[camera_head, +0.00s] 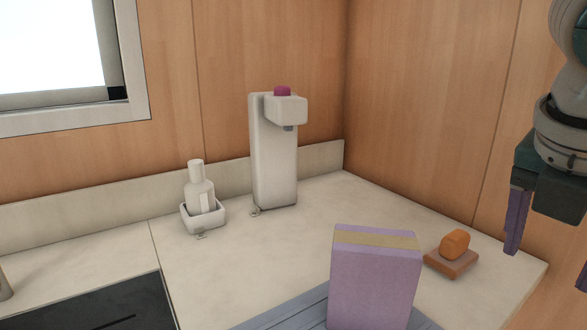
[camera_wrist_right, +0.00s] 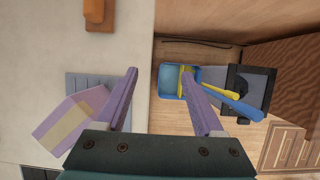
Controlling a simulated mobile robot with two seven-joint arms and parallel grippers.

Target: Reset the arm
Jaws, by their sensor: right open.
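My right gripper (camera_head: 549,250) hangs at the right edge of the head view, beyond the counter's right end. It is open, with its purple fingers pointing down and nothing between them. In the right wrist view the gripper's two fingers (camera_wrist_right: 158,100) are spread wide, with the counter edge and the floor far below. My right arm comes down from the top right corner of the head view. My left gripper is in neither view.
A purple box (camera_head: 372,285) stands on a grey mat (camera_head: 290,312) on the counter (camera_head: 250,250). An orange block (camera_head: 455,244) sits on a brown dish (camera_head: 450,263). A white dispenser (camera_head: 272,165) and a bottle (camera_head: 200,192) stand behind. A blue bin (camera_wrist_right: 168,80) is below.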

